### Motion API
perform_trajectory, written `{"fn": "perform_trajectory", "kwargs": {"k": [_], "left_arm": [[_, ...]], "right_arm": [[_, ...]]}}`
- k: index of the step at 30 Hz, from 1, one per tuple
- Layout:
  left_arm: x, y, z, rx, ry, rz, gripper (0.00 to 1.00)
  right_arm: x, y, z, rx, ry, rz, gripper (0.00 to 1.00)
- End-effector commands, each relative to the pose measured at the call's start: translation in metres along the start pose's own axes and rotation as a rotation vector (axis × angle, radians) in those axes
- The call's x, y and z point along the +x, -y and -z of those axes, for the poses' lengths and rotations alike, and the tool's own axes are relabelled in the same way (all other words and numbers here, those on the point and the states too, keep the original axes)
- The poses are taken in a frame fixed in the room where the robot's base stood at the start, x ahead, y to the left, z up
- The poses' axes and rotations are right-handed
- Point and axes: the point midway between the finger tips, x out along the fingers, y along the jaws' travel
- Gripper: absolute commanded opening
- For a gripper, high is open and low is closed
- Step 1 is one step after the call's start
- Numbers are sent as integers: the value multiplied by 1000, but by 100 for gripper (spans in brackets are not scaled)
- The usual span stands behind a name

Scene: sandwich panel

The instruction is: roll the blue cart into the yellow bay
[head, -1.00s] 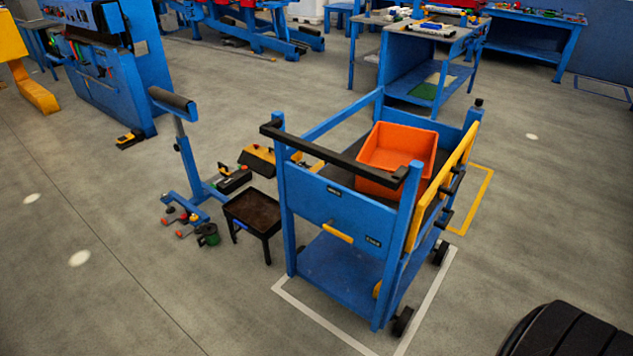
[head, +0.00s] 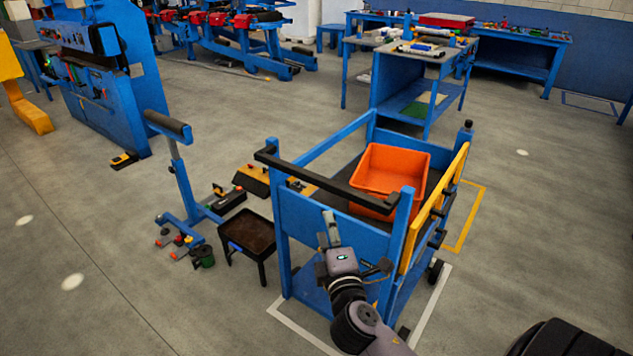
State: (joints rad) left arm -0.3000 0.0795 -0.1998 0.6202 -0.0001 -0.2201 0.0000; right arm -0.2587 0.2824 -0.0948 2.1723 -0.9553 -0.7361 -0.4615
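The blue cart (head: 292,228) stands upright inside a white floor outline (head: 432,312). It has a black push bar (head: 330,182) on its near end and a yellow side panel (head: 433,213). An orange bin (head: 392,172) sits on its top deck. The yellow bay (head: 480,212) is a yellow floor outline behind and right of the cart, partly hidden by it. My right gripper (head: 348,258) is in front of the cart's near end panel, below the push bar. Its finger parts look spread, with nothing seen between them; contact with the panel cannot be told. My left gripper is out of view.
A small dark tray table (head: 247,236), a blue roller stand (head: 178,180) and a green can (head: 203,256) are close left of the cart. A blue workbench (head: 418,85) stands beyond it. The floor right of the yellow bay is clear.

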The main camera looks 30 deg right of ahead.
Motion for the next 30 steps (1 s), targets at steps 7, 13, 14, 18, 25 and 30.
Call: {"fn": "perform_trajectory", "kwargs": {"k": [7,13,14,18,25,30], "left_arm": [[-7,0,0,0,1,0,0],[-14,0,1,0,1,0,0],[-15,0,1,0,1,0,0],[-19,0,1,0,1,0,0],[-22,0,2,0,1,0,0],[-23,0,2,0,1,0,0]], "right_arm": [[28,-7,-1,-5,3,-11,40],[71,-7,0,-3,3,-10,40],[78,-7,-1,-4,3,-9,40],[109,-7,-1,-2,3,-9,40],[150,-6,0,-1,2,-8,40],[167,-5,0,-1,1,-7,40]]}}
